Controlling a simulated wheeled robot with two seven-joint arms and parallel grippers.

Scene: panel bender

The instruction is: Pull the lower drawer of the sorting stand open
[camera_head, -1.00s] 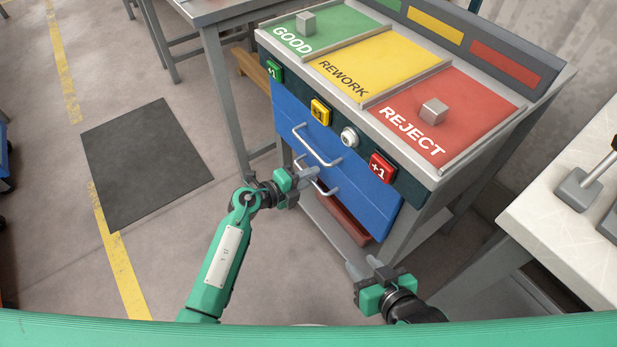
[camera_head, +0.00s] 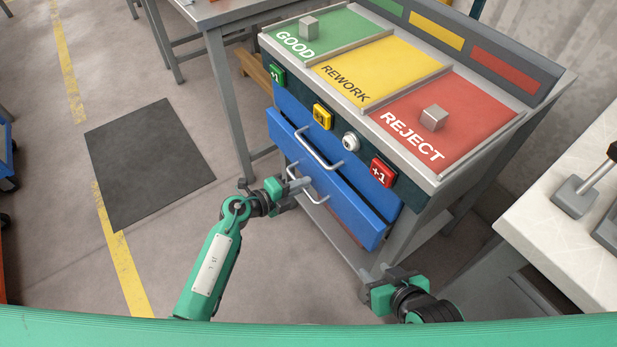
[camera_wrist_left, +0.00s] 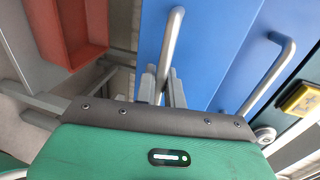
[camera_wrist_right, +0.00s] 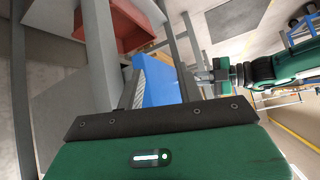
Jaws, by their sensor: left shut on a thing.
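The sorting stand has two blue drawers. The upper drawer (camera_head: 292,112) sits in the stand, with its bar handle (camera_head: 318,148) free. The lower drawer (camera_head: 350,213) stands partly out, its front edge ahead of the upper one. My left gripper (camera_head: 303,186) is shut on the lower drawer's handle (camera_head: 318,199). In the left wrist view the handle (camera_wrist_left: 173,50) runs between the fingers (camera_wrist_left: 162,88). My right gripper (camera_head: 376,274) is open and empty, low by the stand's front right leg. The right wrist view shows the blue drawer (camera_wrist_right: 160,82) beyond its fingers.
Grey cubes lie on the green GOOD (camera_head: 345,30) and red REJECT (camera_head: 465,110) areas. Coloured buttons (camera_head: 381,172) line the stand's front. A red bin (camera_wrist_left: 72,30) is below the drawers. A pale table (camera_head: 560,240) is at right.

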